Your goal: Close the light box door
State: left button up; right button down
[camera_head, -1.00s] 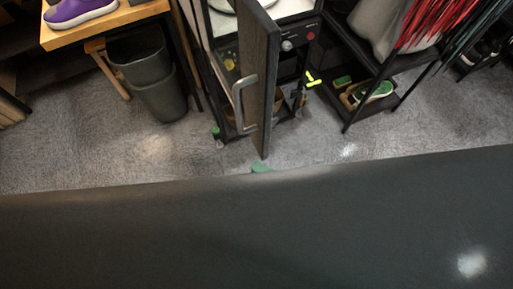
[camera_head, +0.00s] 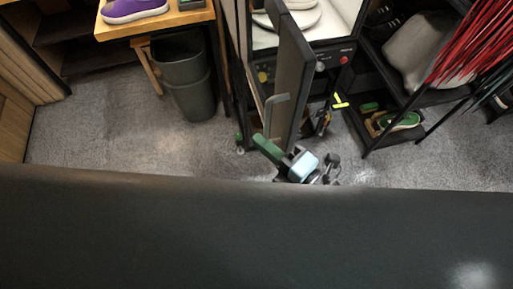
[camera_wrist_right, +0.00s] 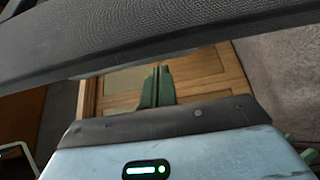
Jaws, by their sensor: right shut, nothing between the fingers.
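The light box (camera_head: 347,22) stands at the top middle of the head view, its pale interior partly visible. Its door (camera_head: 292,85) is a dark panel that stands open, swung out toward me and seen nearly edge-on. A grey bar handle (camera_head: 268,112) is on the left face of the door. My right gripper (camera_head: 262,141) is shut and empty, its green fingers pointing up-left near the door's lower end, just below the handle. I cannot tell whether they touch the door. The fingers also show closed together in the right wrist view (camera_wrist_right: 157,86). My left gripper is out of view.
A grey bin (camera_head: 185,85) and a wooden table (camera_head: 180,20) with a purple shoe (camera_head: 135,9) stand to the left. A dark rack (camera_head: 405,120) with shoes stands to the right. Carpet (camera_head: 110,135) is clear at the left. A dark surface fills the bottom.

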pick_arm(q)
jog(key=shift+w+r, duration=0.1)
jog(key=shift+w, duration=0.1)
pick_arm(e)
jog(key=shift+w+d, duration=0.1)
jog(key=shift+d, duration=0.1)
